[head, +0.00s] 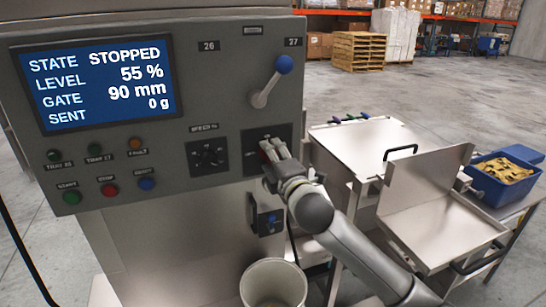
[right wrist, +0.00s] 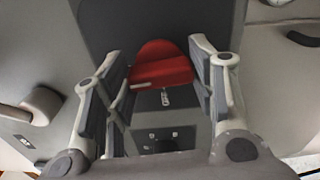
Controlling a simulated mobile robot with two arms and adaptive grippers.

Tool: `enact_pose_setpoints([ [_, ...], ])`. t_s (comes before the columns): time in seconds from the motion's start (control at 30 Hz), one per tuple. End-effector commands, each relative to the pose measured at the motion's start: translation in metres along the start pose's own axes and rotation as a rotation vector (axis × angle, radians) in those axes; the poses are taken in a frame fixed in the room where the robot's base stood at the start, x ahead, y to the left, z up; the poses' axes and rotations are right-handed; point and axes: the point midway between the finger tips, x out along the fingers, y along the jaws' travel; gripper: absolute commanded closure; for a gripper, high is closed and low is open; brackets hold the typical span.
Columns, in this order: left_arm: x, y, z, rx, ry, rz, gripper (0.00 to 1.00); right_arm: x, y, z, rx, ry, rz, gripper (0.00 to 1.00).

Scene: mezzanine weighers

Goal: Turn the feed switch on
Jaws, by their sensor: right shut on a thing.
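The red feed switch handle (right wrist: 162,66) sits on a dark plate at the lower right of the grey control panel (head: 215,85). In the head view my right gripper (head: 271,150) is at this plate and mostly covers the switch. The display (head: 98,82) reads STATE STOPPED, LEVEL 55 %, GATE 90 mm, SENT 0 g. My left gripper is not in view.
A blue-knobbed lever (head: 271,82) stands above the switch, and a black dial (head: 207,156) is left of it. Coloured buttons (head: 109,190) line the lower left. A round bin (head: 273,285) stands below. A metal tray (head: 440,215) and blue crate (head: 482,184) are right.

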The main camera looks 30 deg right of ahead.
Motion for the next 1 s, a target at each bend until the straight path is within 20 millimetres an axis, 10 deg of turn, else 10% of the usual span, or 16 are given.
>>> enact_pose_setpoints([
  [0.77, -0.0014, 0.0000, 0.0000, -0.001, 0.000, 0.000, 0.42, 0.0001, -0.0012, 0.0003, 0.102, -0.001, -0.003, 0.72],
  [0.8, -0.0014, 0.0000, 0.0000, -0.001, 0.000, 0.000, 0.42, 0.0001, -0.0013, 0.0002, 0.102, -0.001, -0.003, 0.45],
  [1.0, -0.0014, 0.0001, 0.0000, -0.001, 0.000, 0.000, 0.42, 0.0000, -0.0009, 0.0001, 0.100, 0.000, -0.002, 0.27],
])
